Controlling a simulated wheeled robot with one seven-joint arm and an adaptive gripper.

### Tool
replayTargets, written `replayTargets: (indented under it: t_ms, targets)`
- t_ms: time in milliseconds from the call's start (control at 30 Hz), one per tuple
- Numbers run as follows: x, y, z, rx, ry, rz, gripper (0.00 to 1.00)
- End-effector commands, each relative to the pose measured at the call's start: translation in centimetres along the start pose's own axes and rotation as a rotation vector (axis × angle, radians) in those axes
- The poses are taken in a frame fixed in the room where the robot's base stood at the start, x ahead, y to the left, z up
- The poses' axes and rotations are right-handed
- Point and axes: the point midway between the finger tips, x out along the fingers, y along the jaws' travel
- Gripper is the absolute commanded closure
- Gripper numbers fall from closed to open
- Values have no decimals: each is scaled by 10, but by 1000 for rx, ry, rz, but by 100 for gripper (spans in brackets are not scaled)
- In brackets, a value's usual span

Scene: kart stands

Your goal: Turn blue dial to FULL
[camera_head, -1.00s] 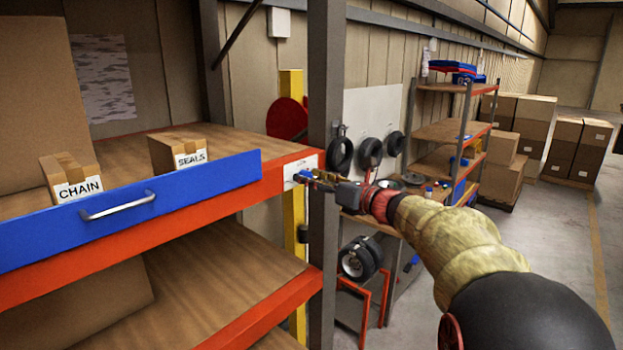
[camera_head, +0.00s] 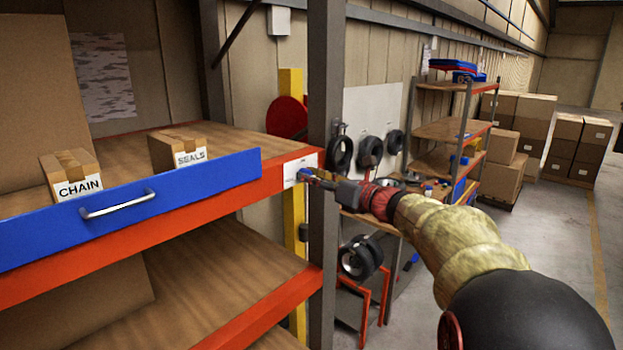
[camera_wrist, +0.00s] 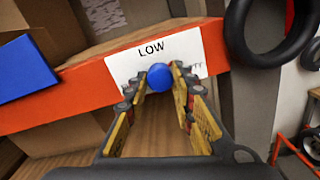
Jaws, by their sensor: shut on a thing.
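The blue dial (camera_wrist: 159,78) shows as a round knob in the wrist view, in front of a white label plate (camera_wrist: 185,50) on the orange shelf beam. The word LOW is readable above the dial; other lettering on the plate is partly hidden by the fingers. My gripper (camera_wrist: 160,88) is shut on the dial, with one finger on each side of it. In the head view my gripper (camera_head: 308,176) is at the right end of the beam, against the plate (camera_head: 297,170). The dial's pointer cannot be made out.
A blue panel with a handle (camera_head: 118,204) runs along the shelf to the left. Boxes marked CHAIN (camera_head: 72,178) and SEALS (camera_head: 178,152) stand behind it. A dark upright post (camera_head: 325,110) stands close beside my gripper. Tyres (camera_head: 370,150) hang behind.

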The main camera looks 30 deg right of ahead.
Motion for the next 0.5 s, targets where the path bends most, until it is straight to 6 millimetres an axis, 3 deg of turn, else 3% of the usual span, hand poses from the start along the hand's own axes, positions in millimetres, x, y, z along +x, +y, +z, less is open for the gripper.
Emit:
replayTargets:
  t_ms: [500]
  targets:
    - [0, -1, -3, -142, -5, 0, 100]
